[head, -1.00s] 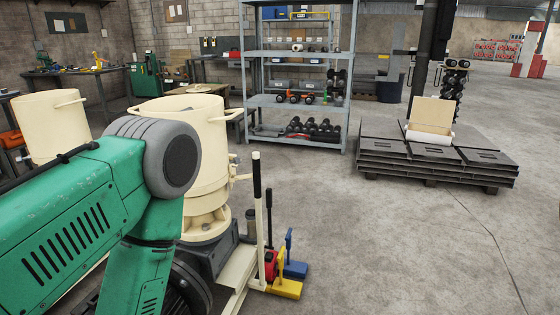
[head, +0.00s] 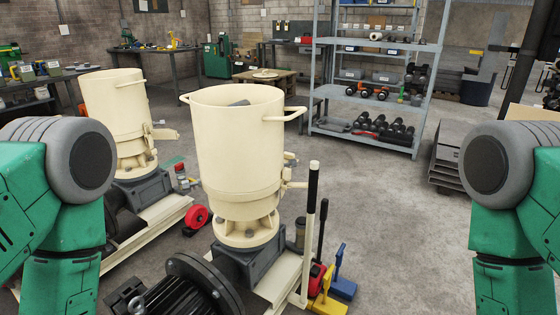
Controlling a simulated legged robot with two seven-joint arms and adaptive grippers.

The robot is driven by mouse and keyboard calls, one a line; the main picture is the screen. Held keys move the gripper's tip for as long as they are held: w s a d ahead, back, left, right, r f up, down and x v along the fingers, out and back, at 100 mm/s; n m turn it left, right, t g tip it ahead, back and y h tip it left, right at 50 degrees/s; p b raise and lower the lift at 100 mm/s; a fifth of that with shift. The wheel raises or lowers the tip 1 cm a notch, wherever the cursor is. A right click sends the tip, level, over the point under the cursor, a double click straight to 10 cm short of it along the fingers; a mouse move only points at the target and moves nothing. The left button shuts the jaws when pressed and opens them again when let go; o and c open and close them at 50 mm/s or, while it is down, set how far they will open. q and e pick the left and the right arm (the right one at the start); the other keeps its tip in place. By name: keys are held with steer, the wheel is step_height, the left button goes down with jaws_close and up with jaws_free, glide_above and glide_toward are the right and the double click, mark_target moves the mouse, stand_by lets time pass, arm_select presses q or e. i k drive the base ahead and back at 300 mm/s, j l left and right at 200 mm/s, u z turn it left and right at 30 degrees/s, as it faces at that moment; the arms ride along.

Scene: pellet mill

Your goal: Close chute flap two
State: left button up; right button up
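Two cream pellet mills stand ahead in the head view: a nearer one (head: 238,150) in the middle and another (head: 112,105) behind it at the left. The farther mill has a short chute-like part (head: 164,133) on its right side. The nearer mill has a small side fitting (head: 296,184), partly behind a black-handled lever (head: 313,190). I see no number on either mill, and cannot tell which part is flap two or whether it is open. My green arms show at the left and right edges. Both grippers are out of view.
Yellow (head: 326,303) and blue (head: 343,287) pedal-like parts stand by the nearer mill's base. A black finned motor (head: 180,295) lies in front of it. A metal shelf (head: 375,90) and a wooden table (head: 265,77) stand behind.

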mark_target(287, 156)
steer(key=i+l, duration=0.3)
steer(key=i+l+u, duration=0.1)
steer(key=i+l, duration=0.25)
steer(key=l, duration=0.15)
steer(key=i+l, duration=0.3)
steer(key=l, duration=0.15)
steer(key=i+l+u, duration=0.1)
steer(key=i+l, duration=0.2)
steer(key=l, duration=0.15)
